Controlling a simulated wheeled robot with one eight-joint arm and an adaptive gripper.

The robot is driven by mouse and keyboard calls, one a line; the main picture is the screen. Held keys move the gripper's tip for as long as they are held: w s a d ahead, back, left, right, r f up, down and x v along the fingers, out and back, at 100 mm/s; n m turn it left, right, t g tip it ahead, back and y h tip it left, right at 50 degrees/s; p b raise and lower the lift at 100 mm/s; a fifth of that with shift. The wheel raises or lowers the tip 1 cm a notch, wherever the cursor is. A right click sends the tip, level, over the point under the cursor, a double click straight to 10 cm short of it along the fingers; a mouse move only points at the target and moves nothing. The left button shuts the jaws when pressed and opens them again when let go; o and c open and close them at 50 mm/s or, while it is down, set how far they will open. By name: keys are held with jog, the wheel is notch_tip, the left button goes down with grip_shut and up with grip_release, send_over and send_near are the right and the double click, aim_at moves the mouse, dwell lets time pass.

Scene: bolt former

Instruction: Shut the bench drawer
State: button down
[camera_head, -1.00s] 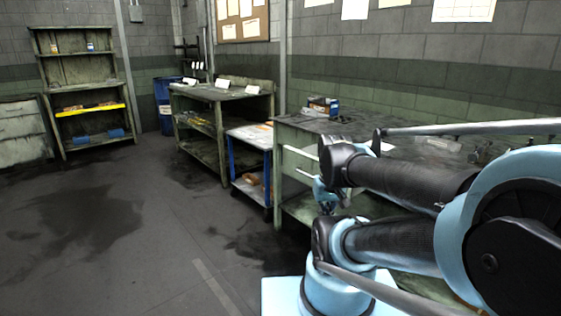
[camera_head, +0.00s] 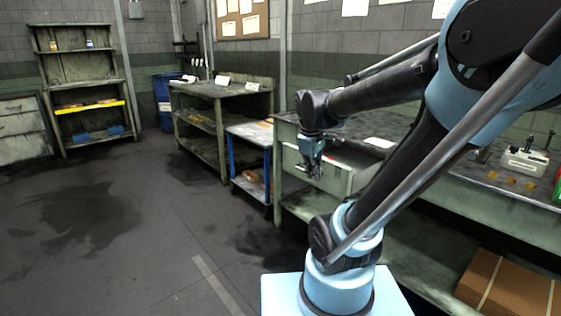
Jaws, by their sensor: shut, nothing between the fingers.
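My gripper (camera_head: 314,175) points down, shut and empty. It overlaps the drawer's front in the picture; I cannot tell whether it touches. My gripper and wrist hide part of the drawer front.
A blue-framed cart (camera_head: 251,165) stands left of the bench. A cardboard box (camera_head: 510,287) sits on the lower shelf at right. A fixture (camera_head: 524,160) and small yellowish parts lie on the benchtop. The floor at left is clear.

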jog(key=w+a+r+n+h, duration=0.1)
jog(key=w+a+n, duration=0.65)
jog(key=w, duration=0.45)
jog(key=w+a+r+n+h, duration=0.1)
jog(key=w+a+n, duration=0.65)
jog(key=w, duration=0.35)
jog(key=w+d+f, duration=0.4)
jog(key=d+f, duration=0.2)
jog(key=f, duration=0.3)
jog(key=shift+w+d+n+t, duration=0.25)
jog(key=shift+w+n+t, duration=0.05)
jog(key=shift+w, duration=0.1)
